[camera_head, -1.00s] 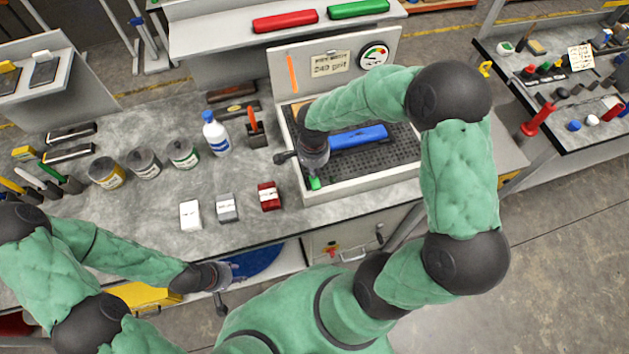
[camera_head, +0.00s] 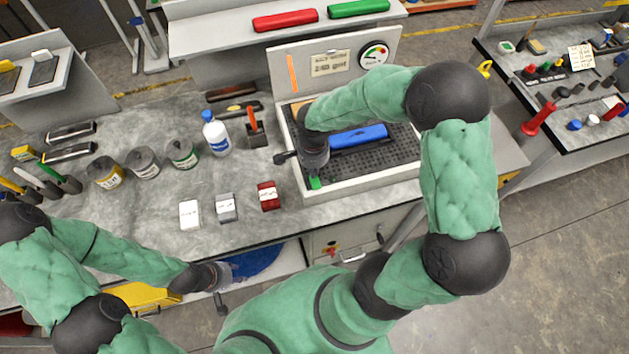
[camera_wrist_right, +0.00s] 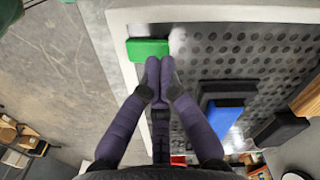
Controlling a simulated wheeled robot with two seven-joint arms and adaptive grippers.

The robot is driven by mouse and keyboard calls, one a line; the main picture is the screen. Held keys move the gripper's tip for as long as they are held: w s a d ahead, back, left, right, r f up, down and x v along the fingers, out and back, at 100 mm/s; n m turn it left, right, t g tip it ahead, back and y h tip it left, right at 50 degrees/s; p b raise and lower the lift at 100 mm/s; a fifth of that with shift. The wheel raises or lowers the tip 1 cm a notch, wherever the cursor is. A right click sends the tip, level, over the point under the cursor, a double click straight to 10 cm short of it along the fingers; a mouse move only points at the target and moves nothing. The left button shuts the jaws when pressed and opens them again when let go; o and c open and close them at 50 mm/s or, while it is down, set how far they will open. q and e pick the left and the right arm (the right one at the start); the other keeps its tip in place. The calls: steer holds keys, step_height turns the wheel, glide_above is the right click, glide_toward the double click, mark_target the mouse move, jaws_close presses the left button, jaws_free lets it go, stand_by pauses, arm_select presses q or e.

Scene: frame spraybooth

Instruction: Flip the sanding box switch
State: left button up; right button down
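The sanding box (camera_head: 372,184) is a light tray with a black perforated bed and an upright panel behind it. A green block (camera_head: 314,183), which looks like its switch, is at the box's near left corner. It also shows in the right wrist view (camera_wrist_right: 147,48). My right gripper (camera_head: 314,172) is over this corner. In its wrist view its fingertips (camera_wrist_right: 160,68) are together with nothing seen between them, at the green block's edge; I cannot tell whether they touch it. My left gripper (camera_head: 220,298) hangs in front of the bench, empty as far as I see; its fingers are unclear.
A blue sanding block (camera_head: 358,137) lies on the perforated bed. A gauge (camera_head: 374,55) and a label are on the panel. A white bottle (camera_head: 215,133), several cans and small boxes (camera_head: 225,208) stand left of the box. A blue round thing (camera_head: 255,262) is below the bench edge.

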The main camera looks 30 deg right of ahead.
steer(key=shift+f+b, duration=1)
steer(key=shift+f, duration=0.05)
stand_by(0.5)
steer(key=shift+r+p, duration=2)
steer(key=shift+r, duration=1.55)
